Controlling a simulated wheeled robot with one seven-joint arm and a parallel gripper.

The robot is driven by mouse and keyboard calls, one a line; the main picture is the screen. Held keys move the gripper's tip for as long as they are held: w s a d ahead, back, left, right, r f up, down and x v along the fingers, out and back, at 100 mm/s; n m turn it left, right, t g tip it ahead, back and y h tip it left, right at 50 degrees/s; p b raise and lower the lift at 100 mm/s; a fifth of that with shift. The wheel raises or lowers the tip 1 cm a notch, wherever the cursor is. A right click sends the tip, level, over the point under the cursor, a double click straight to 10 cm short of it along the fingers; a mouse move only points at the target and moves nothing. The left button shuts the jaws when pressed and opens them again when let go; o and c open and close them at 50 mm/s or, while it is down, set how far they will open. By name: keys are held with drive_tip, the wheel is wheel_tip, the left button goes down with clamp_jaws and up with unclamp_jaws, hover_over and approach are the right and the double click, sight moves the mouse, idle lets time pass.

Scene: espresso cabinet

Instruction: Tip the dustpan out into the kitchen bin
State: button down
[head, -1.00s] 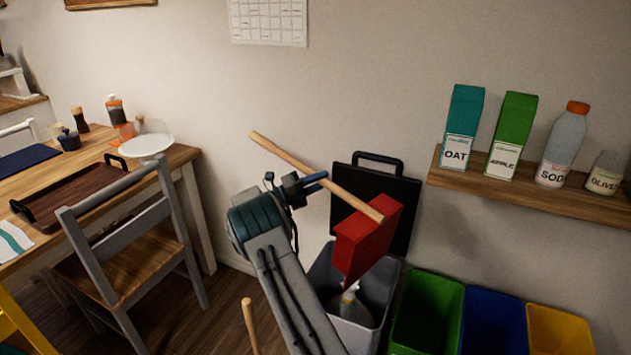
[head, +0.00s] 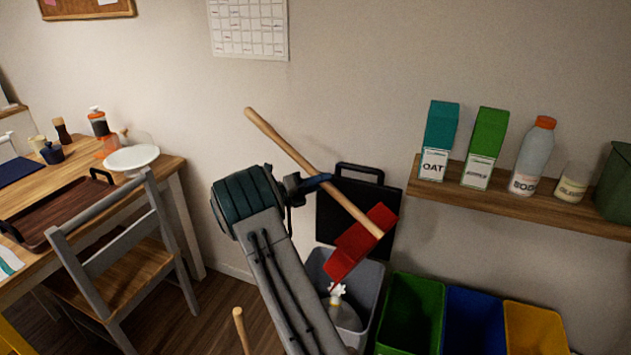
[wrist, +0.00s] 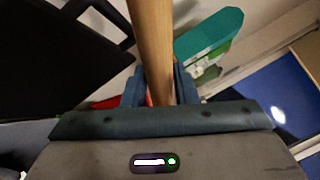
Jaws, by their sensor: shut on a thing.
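The red dustpan (head: 358,247) hangs tilted at the lower end of its long wooden handle (head: 285,150). It is above the open grey kitchen bin (head: 372,284). The bin's black lid (head: 352,205) stands up against the wall behind. My gripper (head: 318,182) is shut on the handle, at about its middle. In the wrist view, my gripper's fingers (wrist: 160,88) close on either side of the handle (wrist: 151,45). The inside of the pan is mostly hidden.
Green (head: 412,318), blue (head: 472,325) and yellow (head: 536,330) bins stand right of the grey bin. A wall shelf (head: 500,205) with cartons and bottles is above them. A chair (head: 120,265) and a table (head: 150,182) stand at left. Another wooden stick (head: 242,330) rises at the bottom.

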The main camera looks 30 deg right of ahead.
drive_tip(key=s+r+p, duration=0.1)
drive_tip(key=s+d+r+m+p, duration=0.1)
drive_tip(key=r, duration=0.1)
drive_tip(key=s+r+m+y+p, duration=0.1)
drive_tip(key=s+r, duration=0.1)
drive_tip(key=shift+s+d, duration=0.1)
drive_tip(key=shift+d, duration=0.25)
drive_tip(key=s+d+r+m+t+y, duration=0.1)
drive_tip(key=s+d+r+m, duration=0.1)
drive_tip(key=s, duration=0.5)
drive_tip(key=s+d+r+m+t+y+b, duration=0.1)
drive_tip(key=s+d+r+m+y, duration=0.1)
drive_tip(key=s, duration=0.6)
drive_tip(key=s+d+r+m+y+b, duration=0.1)
drive_tip(key=s+d+r+m, duration=0.3)
drive_tip(key=s+r, duration=0.3)
drive_tip(key=shift+s+d+t+y, duration=0.3)
drive_tip(key=shift+s+d+t, duration=0.1)
drive_tip(key=shift+s+d, duration=0.15)
idle(0.4)
idle(0.7)
